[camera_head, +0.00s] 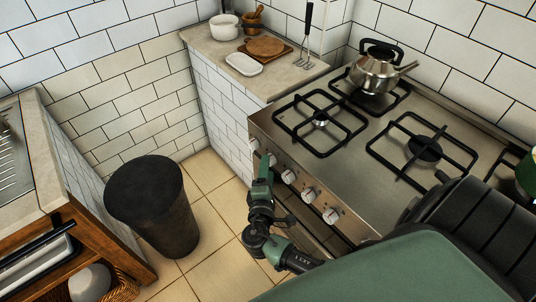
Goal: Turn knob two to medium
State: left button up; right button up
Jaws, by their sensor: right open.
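The stove (345,165) has a row of several white-and-metal knobs along its front face. The leftmost knob (254,145) is clear of my gripper. The second knob from the left (272,160) is right beside the fingertips of my right gripper (265,160), which points up and away along the stove front. The third knob (289,176) is just right of it. My right gripper is open, and I cannot tell whether it touches the second knob. The knobs' pointer marks are too small to read. My left gripper is out of view.
More knobs (309,195) continue to the right. A metal kettle (374,73) stands on the back burner. A dark bin (153,205) stands on the tiled floor left of my arm. A counter (205,46) with a pot and boards adjoins the stove. Open floor lies between bin and stove.

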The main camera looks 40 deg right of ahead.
jog(key=shift+x, duration=1)
grip_shut()
jog(key=shift+w+a+r+n+g+y+p, duration=0.1)
jog(key=shift+w+r+n+g+y+p, duration=0.25)
jog(key=shift+n+g+p, duration=1.3)
jog(key=shift+w+r+n+g+y+p, duration=0.15)
jog(key=shift+w+n+g+p, duration=0.3)
jog(key=shift+n+g, duration=2.3)
jog(key=shift+w+a+r+n+g+y+p, duration=0.1)
jog(key=shift+w+n+g+y+p, duration=0.55)
jog(key=shift+g, duration=3.05)
jog(key=shift+s+h+p, duration=0.3)
jog(key=shift+h+p, duration=0.05)
jog(key=shift+p, duration=0.05)
